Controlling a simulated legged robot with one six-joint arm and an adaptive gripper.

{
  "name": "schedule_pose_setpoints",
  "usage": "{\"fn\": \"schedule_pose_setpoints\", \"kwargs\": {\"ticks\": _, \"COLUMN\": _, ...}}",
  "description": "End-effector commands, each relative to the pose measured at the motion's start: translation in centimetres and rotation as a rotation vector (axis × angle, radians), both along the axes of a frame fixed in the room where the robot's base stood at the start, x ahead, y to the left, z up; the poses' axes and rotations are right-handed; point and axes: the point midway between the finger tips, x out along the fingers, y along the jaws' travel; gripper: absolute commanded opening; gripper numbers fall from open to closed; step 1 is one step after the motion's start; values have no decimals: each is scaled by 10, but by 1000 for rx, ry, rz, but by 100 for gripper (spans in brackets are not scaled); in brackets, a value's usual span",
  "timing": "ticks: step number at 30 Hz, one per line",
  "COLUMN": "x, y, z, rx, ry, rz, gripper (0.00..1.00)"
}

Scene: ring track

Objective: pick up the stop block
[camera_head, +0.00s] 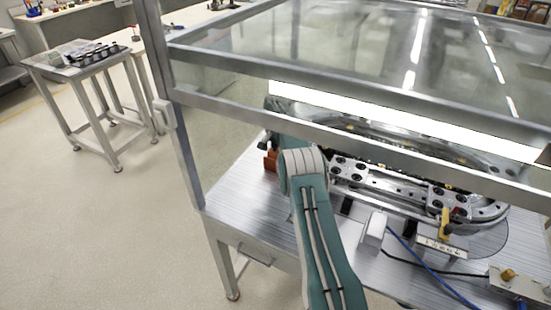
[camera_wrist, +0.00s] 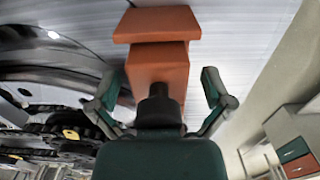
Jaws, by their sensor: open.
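The stop block (camera_wrist: 158,65) is an orange-red block with a wider slab at its far end. In the wrist view it lies straight ahead, between the two spread fingers of my gripper (camera_wrist: 161,88). The fingers are open, with a visible gap to the block on each side. A dark rounded piece sits at the block's near end; I cannot tell what it belongs to. In the head view only a bit of the red block (camera_head: 270,159) shows at the left of my wrist. My arm hides the rest and my gripper there.
The metal ring track (camera_head: 390,190) lies close by, at the left in the wrist view (camera_wrist: 50,62). A clear-walled metal frame (camera_head: 340,135) encloses the bench from above. A white box (camera_head: 376,229) and blue and black cables lie in front. A side table (camera_head: 80,68) stands far left.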

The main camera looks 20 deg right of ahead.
Motion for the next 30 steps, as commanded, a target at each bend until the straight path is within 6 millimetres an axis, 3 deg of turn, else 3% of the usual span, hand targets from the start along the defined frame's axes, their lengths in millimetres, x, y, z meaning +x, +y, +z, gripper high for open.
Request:
{"fn": "schedule_pose_setpoints", "kwargs": {"ticks": 3, "x": 0, "y": 0, "z": 0, "rx": 0, "ry": 0, "rz": 0, "gripper": 100}}
{"fn": "schedule_pose_setpoints", "kwargs": {"ticks": 9, "x": 0, "y": 0, "z": 0, "rx": 0, "ry": 0, "rz": 0, "gripper": 11}}
{"fn": "schedule_pose_setpoints", "kwargs": {"ticks": 10, "x": 0, "y": 0, "z": 0, "rx": 0, "ry": 0, "rz": 0, "gripper": 0}}
{"fn": "schedule_pose_setpoints", "kwargs": {"ticks": 22, "x": 1, "y": 1, "z": 6, "rx": 1, "ry": -1, "rz": 1, "gripper": 0}}
{"fn": "schedule_pose_setpoints", "kwargs": {"ticks": 30, "x": 1, "y": 0, "z": 55, "rx": -2, "ry": -7, "rz": 0, "gripper": 0}}
